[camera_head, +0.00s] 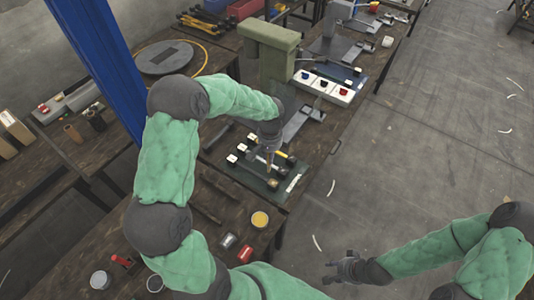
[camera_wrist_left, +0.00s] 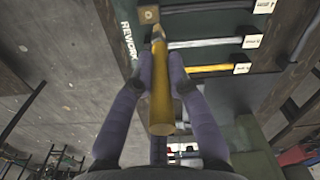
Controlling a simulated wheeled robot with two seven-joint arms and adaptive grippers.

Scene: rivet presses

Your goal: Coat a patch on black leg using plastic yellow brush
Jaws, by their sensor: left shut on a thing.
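My left gripper (camera_head: 270,167) reaches down over a dark green mat (camera_head: 293,182) on the bench. In the left wrist view, my left gripper (camera_wrist_left: 162,85) is shut around a yellow brush (camera_wrist_left: 161,108). The brush's narrow end points towards a small tan block on the mat. Beside it lie several bars with white labels: a dark grey bar (camera_wrist_left: 208,8) that may be the black leg, a pale grey bar (camera_wrist_left: 212,42) and a yellow bar (camera_wrist_left: 212,69). The brush tip looks close to the block; contact cannot be told. My right gripper (camera_head: 343,268) appears open and empty over the floor.
A yellow-topped can (camera_head: 260,219) and red and dark small items (camera_head: 244,253) are on the near bench. A green press (camera_head: 268,50) stands behind my left gripper. The floor at right is mostly clear.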

